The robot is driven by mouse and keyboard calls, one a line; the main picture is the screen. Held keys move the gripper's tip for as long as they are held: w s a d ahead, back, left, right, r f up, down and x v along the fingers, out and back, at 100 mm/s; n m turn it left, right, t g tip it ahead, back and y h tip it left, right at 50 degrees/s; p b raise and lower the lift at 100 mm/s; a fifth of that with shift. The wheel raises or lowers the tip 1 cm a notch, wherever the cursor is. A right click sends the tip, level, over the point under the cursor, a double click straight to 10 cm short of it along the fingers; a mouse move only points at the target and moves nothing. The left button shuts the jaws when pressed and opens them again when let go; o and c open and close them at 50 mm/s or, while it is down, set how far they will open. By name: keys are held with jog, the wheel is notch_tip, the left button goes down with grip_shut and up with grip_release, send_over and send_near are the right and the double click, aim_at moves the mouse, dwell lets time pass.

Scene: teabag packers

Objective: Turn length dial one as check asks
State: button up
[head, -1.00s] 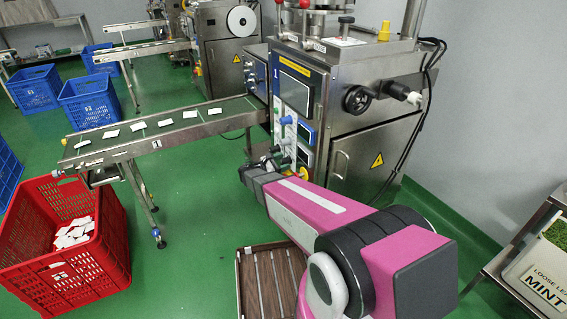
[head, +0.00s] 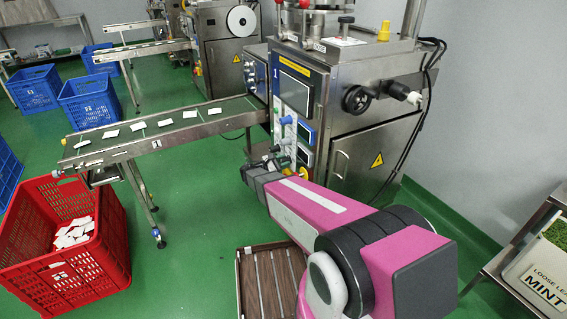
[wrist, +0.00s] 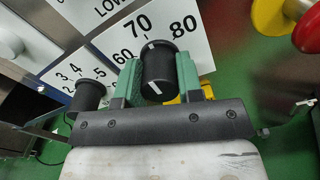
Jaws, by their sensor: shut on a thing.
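My gripper (wrist: 159,82) has its two green fingers on either side of a black dial knob (wrist: 159,68) in the wrist view and is shut on it. The knob has white marks on its side and end. It stands on a white scale plate (wrist: 107,42) with the numbers 60, 70 and 80 in sight; part of the scale is hidden. I cannot tell the exact setting. In the head view my gripper (head: 275,163) is at the lower front of the machine marked 1 (head: 318,88), and the dial is hard to make out there.
A smaller black knob (wrist: 89,94) with a 2, 3, 4 scale is close left of my gripper. A red and yellow knob (wrist: 275,14) is at upper right. A conveyor (head: 160,132) with white packets runs left, a red crate (head: 60,275) below it.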

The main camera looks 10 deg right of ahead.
jog(key=m, duration=0.5)
jog(key=shift+m, duration=0.3)
jog(key=m, duration=0.5)
jog(key=shift+m, duration=0.3)
dwell(0.3)
jog(key=o, duration=0.9)
jog(key=shift+a, duration=0.15)
jog(key=v, duration=1)
jog(key=shift+s+a, duration=0.15)
jog(key=shift+a, duration=0.15)
